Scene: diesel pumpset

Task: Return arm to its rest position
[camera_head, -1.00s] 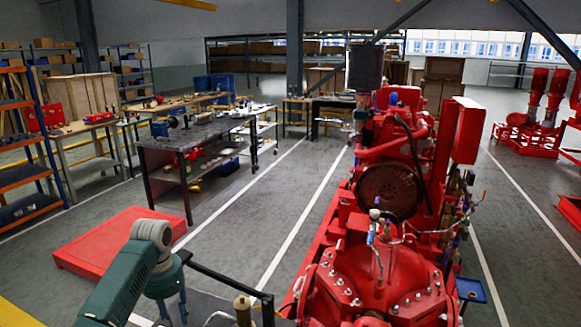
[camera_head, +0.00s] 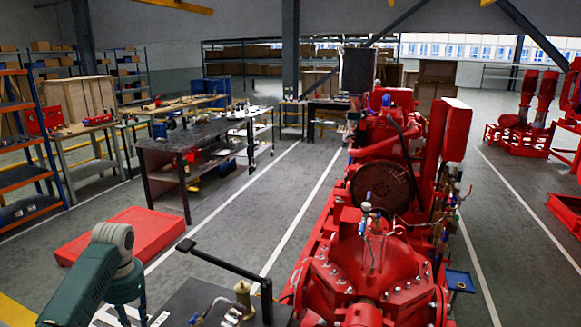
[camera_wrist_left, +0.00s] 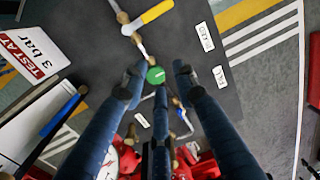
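My left arm (camera_head: 85,285) comes in at the lower left of the head view, over a dark bench top (camera_head: 195,295) at the bottom edge. My left gripper (camera_wrist_left: 157,78) shows in the left wrist view with its blue-grey fingers spread apart. A round green knob (camera_wrist_left: 156,75) appears between the fingertips, with no finger visibly closed on it. Pipework with a yellow handle (camera_wrist_left: 157,12) lies beyond it on the dark top. Whether the fingers touch the knob is unclear. My right gripper is in neither view.
A black bar (camera_head: 225,262) and a brass fitting (camera_head: 242,292) stand by the bench. The red pumpset (camera_head: 375,260) fills the right-centre. A red platform (camera_head: 125,232) lies at left. A "TEST AT 3 bar" sign (camera_wrist_left: 35,50) is in the wrist view. The middle aisle is clear.

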